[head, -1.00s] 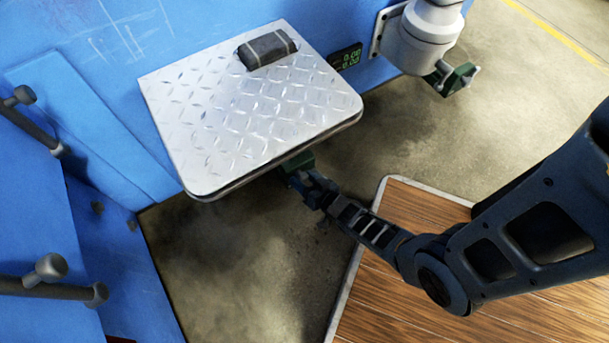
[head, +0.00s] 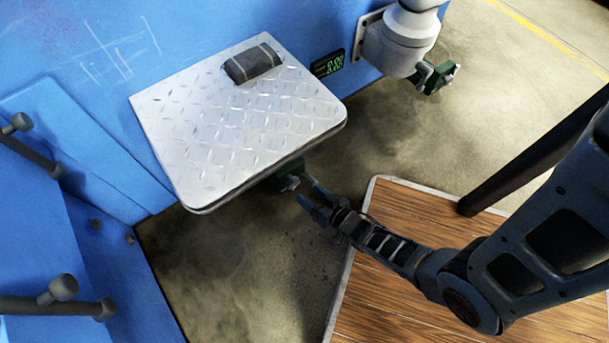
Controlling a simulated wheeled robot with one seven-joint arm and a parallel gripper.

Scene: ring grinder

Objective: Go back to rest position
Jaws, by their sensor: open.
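My gripper (head: 313,202) is in the middle of the head view, at the end of my dark blue arm, which reaches in from the right. Its fingers are apart and I see nothing between them. It is just off the front right edge of the metal plate shelf (head: 205,140), a little below its top. A small dark green part with a metal end (head: 290,181) sits under the shelf edge, close to the fingertips. I cannot tell whether they touch.
A dark grey block (head: 252,63) lies on the shelf, beside a small green-digit display (head: 328,63). A pale grey machine (head: 403,42) with a green clamp (head: 437,77) is mounted on the blue wall (head: 200,25). Dark handles (head: 55,300) stick out at left. Concrete floor (head: 225,265) is clear.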

